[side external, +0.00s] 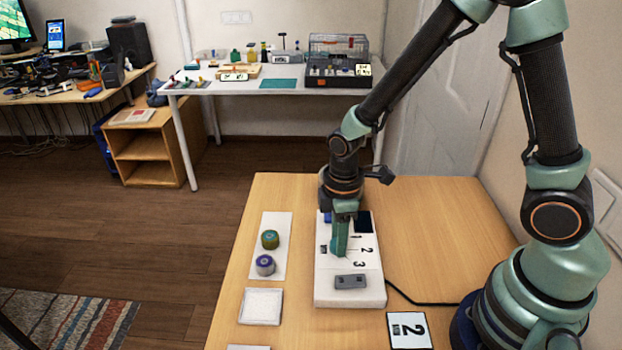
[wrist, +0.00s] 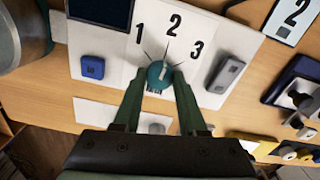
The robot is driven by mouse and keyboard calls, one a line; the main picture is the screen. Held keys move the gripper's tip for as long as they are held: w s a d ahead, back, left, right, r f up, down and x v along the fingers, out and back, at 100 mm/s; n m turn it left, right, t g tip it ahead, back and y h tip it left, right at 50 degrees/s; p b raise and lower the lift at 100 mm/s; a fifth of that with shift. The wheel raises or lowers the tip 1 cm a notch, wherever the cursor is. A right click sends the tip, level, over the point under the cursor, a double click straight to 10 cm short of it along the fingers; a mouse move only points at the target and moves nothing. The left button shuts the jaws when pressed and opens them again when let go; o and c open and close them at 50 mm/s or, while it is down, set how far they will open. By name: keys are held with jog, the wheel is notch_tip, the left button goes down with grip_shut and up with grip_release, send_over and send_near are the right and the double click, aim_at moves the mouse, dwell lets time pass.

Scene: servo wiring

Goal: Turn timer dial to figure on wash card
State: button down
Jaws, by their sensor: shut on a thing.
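The timer panel (side external: 330,288) is a white box on the wooden table, printed with 1, 2 and 3. Its teal round dial (wrist: 160,70) shows in the wrist view below these figures, with a thin line towards each figure. My gripper (wrist: 159,82) is shut on the dial, one finger on each side. In the side view my gripper (side external: 340,246) reaches down onto the panel and hides the dial. I cannot tell surely which figure the dial's mark points at. The wash card (side external: 408,329) is white with a black 2; it also shows in the wrist view (wrist: 292,19).
The panel also bears a blue button (wrist: 92,67), a grey switch (wrist: 226,73) and a dark screen (wrist: 100,10). Green (side external: 270,239) and blue (side external: 265,265) round pieces stand on a white strip at left, beside a white tray (side external: 261,322). The table's right side is mostly clear.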

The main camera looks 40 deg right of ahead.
jog(key=shift+n, duration=0.5)
jog(key=shift+c, duration=2.3)
grip_release()
notch_tip(320, 180, up, 12)
